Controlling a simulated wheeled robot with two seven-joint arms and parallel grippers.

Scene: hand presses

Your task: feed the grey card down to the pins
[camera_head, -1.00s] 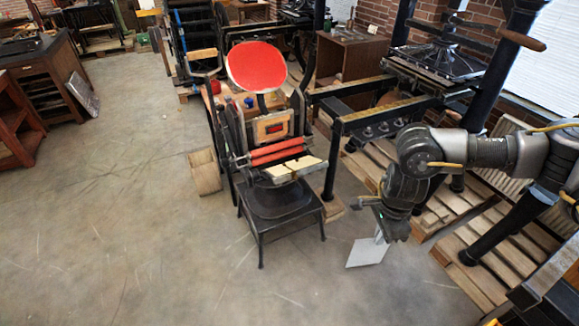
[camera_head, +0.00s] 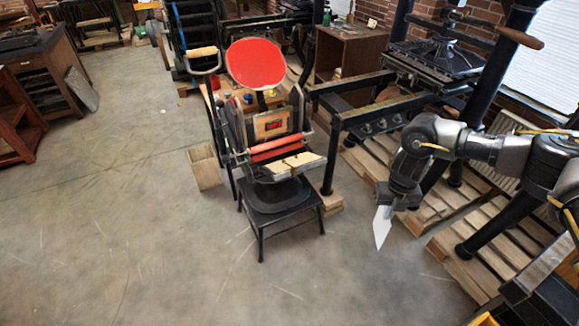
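The grey card (camera_head: 382,228) hangs below my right gripper (camera_head: 386,205), which is shut on its upper edge. The card is seen nearly edge-on, as a narrow pale shape pointing down, over the bare floor. It is right of the hand press (camera_head: 272,128) and apart from it. The press has a round red ink disc (camera_head: 255,63), red rollers (camera_head: 276,148) and a pale, slanted board (camera_head: 293,166) at its front. The pins are too small to make out. My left gripper is not in view.
A black step stool (camera_head: 283,210) stands in front of the press. A wooden box (camera_head: 206,168) is on the floor at its left. A larger black press frame (camera_head: 385,112) on pallets (camera_head: 497,247) stands at the right. The floor in front is clear.

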